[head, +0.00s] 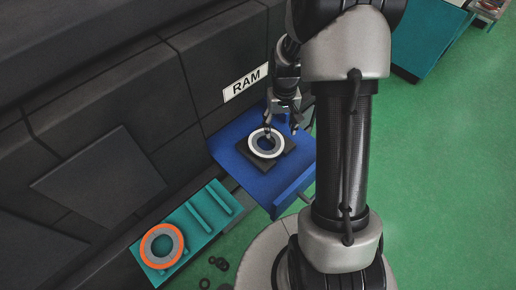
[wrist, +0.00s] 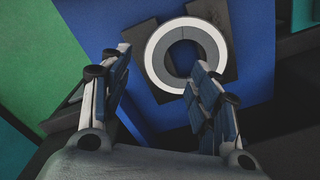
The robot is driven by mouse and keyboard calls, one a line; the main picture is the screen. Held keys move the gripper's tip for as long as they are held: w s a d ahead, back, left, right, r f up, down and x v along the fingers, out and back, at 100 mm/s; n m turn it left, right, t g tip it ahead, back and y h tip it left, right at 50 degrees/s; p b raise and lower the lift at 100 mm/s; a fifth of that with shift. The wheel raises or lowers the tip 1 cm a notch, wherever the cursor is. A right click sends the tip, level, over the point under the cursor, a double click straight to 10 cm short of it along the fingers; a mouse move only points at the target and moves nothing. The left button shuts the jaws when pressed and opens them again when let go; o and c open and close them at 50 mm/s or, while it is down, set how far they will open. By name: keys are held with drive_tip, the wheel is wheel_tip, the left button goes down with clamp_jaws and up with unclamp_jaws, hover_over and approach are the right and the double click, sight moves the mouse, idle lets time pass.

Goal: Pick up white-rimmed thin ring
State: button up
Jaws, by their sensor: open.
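The white-rimmed thin ring (head: 254,148) lies flat on a dark block on a blue tray (head: 262,185), in front of the wall panel marked RAM. It has a white outer band and a grey inner band. In the wrist view the ring (wrist: 154,52) is upper centre, with dark pads under it. My gripper (wrist: 158,60) is open with nothing between its fingers. Its left finger is left of the ring, and its right finger covers part of the ring's lower right. In the head view my gripper (head: 282,124) is at the ring's upper right; contact cannot be told.
An orange-rimmed ring (head: 147,247) lies on a teal rack (head: 205,215) at lower left. Small dark rings (head: 217,264) lie near the rack's right. The dark machine wall (head: 110,90) stands behind the tray. A teal surface (head: 427,35) is at upper right, with open green floor below it.

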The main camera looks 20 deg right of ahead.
sight(278, 141)
drive_tip(key=f+b, duration=0.1)
drive_tip(key=f, duration=0.2)
drive_tip(key=f+b, duration=0.1)
drive_tip(key=f, duration=0.3)
drive_tip(key=shift+w+d+f+b, duration=0.1)
drive_tip(key=shift+w+d+b, duration=0.1)
drive_tip(key=shift+b, duration=0.15)
clamp_jaws()
idle(0.4)
